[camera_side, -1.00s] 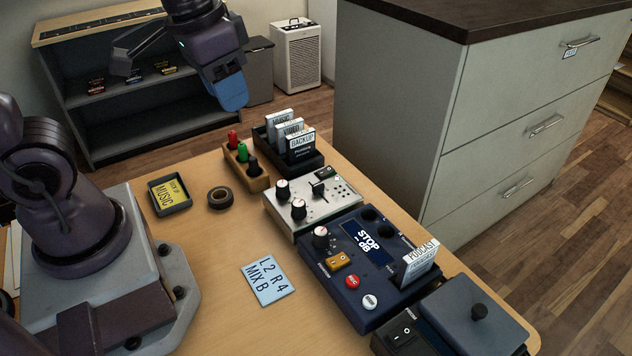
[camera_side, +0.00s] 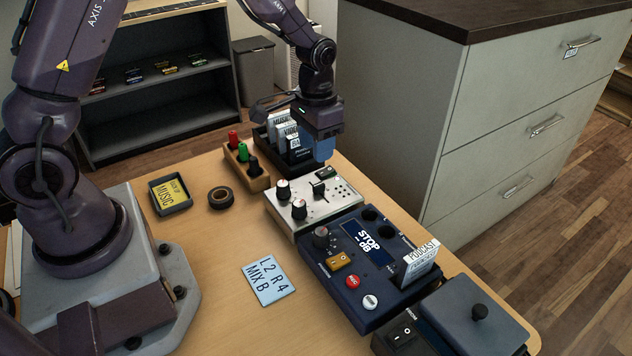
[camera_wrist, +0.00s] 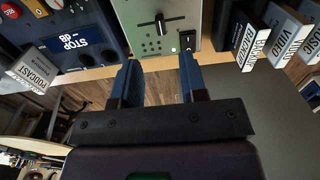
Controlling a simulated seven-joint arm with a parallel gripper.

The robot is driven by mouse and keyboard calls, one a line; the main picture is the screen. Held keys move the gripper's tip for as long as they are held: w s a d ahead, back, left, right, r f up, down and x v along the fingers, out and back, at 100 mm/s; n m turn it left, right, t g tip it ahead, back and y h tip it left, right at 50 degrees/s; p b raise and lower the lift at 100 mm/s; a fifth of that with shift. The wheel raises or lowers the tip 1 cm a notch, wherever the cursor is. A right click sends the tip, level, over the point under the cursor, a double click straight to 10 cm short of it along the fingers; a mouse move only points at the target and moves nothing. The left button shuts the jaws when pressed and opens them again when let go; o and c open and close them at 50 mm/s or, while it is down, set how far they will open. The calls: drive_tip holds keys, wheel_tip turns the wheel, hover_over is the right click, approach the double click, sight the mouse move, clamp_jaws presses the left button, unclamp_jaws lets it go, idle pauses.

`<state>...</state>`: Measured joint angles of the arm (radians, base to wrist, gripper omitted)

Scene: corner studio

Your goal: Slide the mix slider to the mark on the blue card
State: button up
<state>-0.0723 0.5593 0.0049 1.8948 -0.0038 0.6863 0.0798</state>
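The silver mixer panel (camera_side: 337,205) lies on the table with two black knobs at its left and a dark slider handle (camera_side: 320,188) on its face. In the wrist view the slider handle (camera_wrist: 166,22) sits on a slot, a little beyond my fingertips; its scale is too small to read. The blue card (camera_side: 269,284) lies flat in front of the panel and reads "L2 R4 MIX B". My gripper (camera_wrist: 160,64) is open and empty. In the side view my gripper (camera_side: 323,150) is above the panel's back edge, apart from the slider.
A black switch (camera_wrist: 187,41) is beside the slider. A blue console (camera_side: 375,275) with buttons and a podcast card adjoins the panel. A rack of labelled cards (camera_side: 288,140) and a holder with coloured plugs (camera_side: 246,172) stand behind and left. Table around the blue card is clear.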

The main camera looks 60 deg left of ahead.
sight(317, 185)
wheel_tip(317, 185, down, 10)
drive_tip(key=shift+r, duration=0.2)
drive_tip(key=shift+c, duration=0.4)
clamp_jaws()
